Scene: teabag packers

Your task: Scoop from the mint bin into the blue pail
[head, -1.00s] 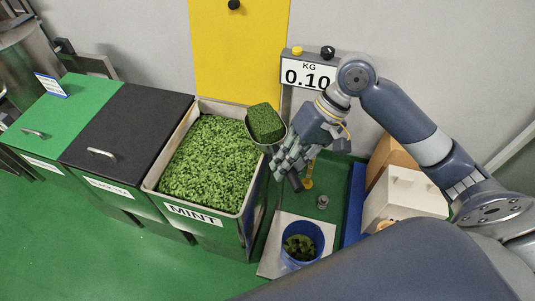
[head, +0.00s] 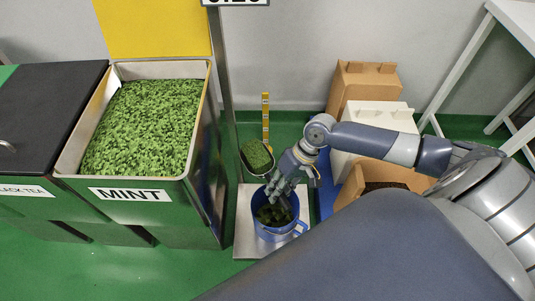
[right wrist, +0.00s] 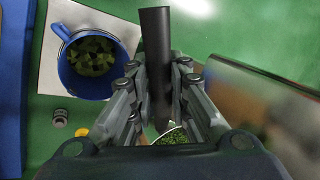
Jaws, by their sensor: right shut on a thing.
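The mint bin (head: 207,165) stands at the left of the head view, open and full of green leaves. The blue pail (head: 264,232) stands on a pale scale plate (head: 243,240) and holds some leaves; it also shows in the right wrist view (right wrist: 66,82). My right gripper (head: 279,186) is shut on the dark handle of the scoop (right wrist: 156,62). The scoop's bowl (head: 257,157) holds green leaves and is just behind the pail in the head view, not over its mouth. The gripper partly hides the pail's rim. My left gripper is not in view.
A black tea bin (head: 50,105) adjoins the mint bin. Cardboard and white boxes (head: 375,115) stand right of the pail beside a blue mat (head: 325,190). A yellow upright piece (head: 266,110) stands behind the scoop. Green floor is clear in front.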

